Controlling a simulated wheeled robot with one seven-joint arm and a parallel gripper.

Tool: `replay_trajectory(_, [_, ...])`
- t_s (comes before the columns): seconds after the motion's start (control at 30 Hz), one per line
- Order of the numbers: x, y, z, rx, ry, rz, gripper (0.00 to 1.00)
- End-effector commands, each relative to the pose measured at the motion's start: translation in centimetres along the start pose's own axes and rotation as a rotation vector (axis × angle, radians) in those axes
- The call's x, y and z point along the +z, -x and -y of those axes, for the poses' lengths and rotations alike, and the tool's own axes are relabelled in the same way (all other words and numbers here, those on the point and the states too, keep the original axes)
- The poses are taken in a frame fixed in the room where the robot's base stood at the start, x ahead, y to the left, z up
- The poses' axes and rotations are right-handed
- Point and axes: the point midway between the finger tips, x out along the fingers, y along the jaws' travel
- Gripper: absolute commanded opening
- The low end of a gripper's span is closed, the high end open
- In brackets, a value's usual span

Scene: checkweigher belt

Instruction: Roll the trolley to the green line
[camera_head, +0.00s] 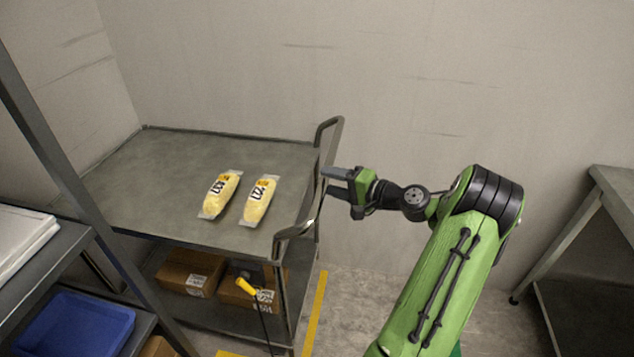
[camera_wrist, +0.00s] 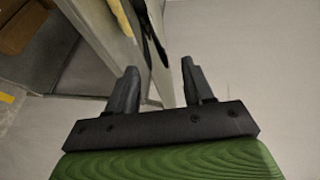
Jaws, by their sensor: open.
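The trolley (camera_head: 165,165) is a grey metal cart with a flat top and a lower shelf, standing at the left of the head view against the wall. Its push handle (camera_head: 318,207) is a bent bar at the trolley's right end. My gripper (camera_head: 338,180) is open at the handle, with its fingers pointing left toward the bar. In the wrist view, the handle bar (camera_wrist: 157,62) shows between and beyond the two open fingers (camera_wrist: 160,88); I cannot tell whether they touch it. No green line shows in either view.
Two yellow bagged packs (camera_head: 220,194) (camera_head: 260,200) lie on the trolley top. Cardboard boxes (camera_head: 190,272) sit on its lower shelf. A yellow floor line (camera_head: 316,310) runs beside it. A rack with a blue bin (camera_head: 75,325) stands at front left, a table (camera_head: 612,190) at right.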

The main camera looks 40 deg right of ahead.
Motion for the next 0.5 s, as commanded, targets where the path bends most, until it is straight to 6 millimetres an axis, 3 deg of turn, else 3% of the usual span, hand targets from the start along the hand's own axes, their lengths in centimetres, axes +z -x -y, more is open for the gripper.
replay_trajectory(0.1, [0.1,-2.6,-0.2,0.0,0.001,0.003,0.52])
replay_trajectory(0.2, [0.0,-4.0,-0.1,0.001,0.002,0.002,0.52])
replay_trajectory(0.5, [0.0,-4.7,0.0,0.001,0.0,-0.001,0.52])
